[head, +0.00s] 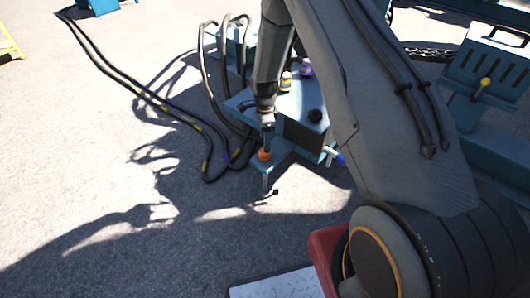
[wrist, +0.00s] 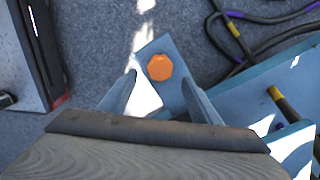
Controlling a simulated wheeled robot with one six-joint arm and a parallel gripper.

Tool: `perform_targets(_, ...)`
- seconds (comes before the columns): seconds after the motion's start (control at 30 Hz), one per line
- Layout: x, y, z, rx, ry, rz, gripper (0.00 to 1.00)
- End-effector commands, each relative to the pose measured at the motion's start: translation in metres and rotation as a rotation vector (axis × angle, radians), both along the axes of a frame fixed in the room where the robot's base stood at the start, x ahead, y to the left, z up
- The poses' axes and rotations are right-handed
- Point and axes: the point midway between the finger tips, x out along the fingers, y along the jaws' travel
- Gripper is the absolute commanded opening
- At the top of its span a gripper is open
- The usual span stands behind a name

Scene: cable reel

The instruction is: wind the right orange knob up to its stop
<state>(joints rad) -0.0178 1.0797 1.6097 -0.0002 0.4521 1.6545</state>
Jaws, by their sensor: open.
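An orange knob (wrist: 160,67) sits on a small blue bracket plate (wrist: 158,46) in the wrist view. In the head view the orange knob (head: 264,155) shows low on the blue machine, just under my gripper (head: 267,142). In the wrist view my gripper (wrist: 158,88) is open. Its two fingers are spread to the left and right, nearer the camera than the knob, with the knob seen in the gap just past the tips. I cannot tell how much height separates the tips from the knob. Only one orange knob shows.
A blue panel with a yellow-tipped lever (head: 484,84) stands at right. Open pavement lies at left.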

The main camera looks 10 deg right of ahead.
Motion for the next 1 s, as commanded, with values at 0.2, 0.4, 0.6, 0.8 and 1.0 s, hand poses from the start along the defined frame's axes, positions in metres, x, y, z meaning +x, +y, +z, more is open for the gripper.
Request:
perform_targets(0.2,0.000,0.000,-0.028,0.000,0.002,-0.006,0.58)
perform_targets(0.4,0.000,0.000,-0.058,0.000,0.001,-0.005,0.58)
perform_targets(0.6,0.000,0.000,-0.075,0.000,0.000,-0.005,0.58)
perform_targets(0.8,0.000,0.000,-0.078,0.000,0.000,-0.005,0.58)
perform_targets(1.0,0.000,0.000,-0.077,0.000,0.000,-0.004,0.44)
